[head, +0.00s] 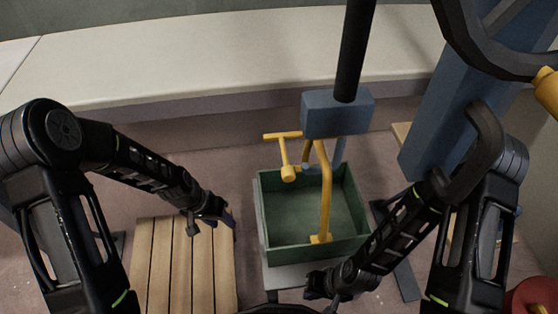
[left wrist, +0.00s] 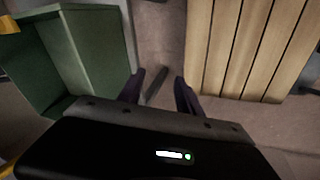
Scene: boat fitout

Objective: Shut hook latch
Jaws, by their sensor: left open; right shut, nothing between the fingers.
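No part is clearly recognisable as the hook latch. A yellow bent bar (head: 326,190) runs down from a blue-grey block (head: 336,113) to a yellow foot at the near side of an open green box (head: 262,222). A yellow T-shaped handle (head: 283,150) stands left of the bar. My left gripper (head: 210,217) is open and empty, left of the green box and above the slatted wood. Its two fingers (left wrist: 160,92) show apart over bare floor in the left wrist view. My right gripper (head: 318,285) is shut and empty, near the box's front edge.
A slatted wooden panel (head: 152,262) lies left of the box; a long pale bench (head: 200,65) runs behind. A black pole (head: 355,50) rises from the block. A blue column (head: 440,110), a dark wheel rim and a red round thing (head: 530,297) are at right.

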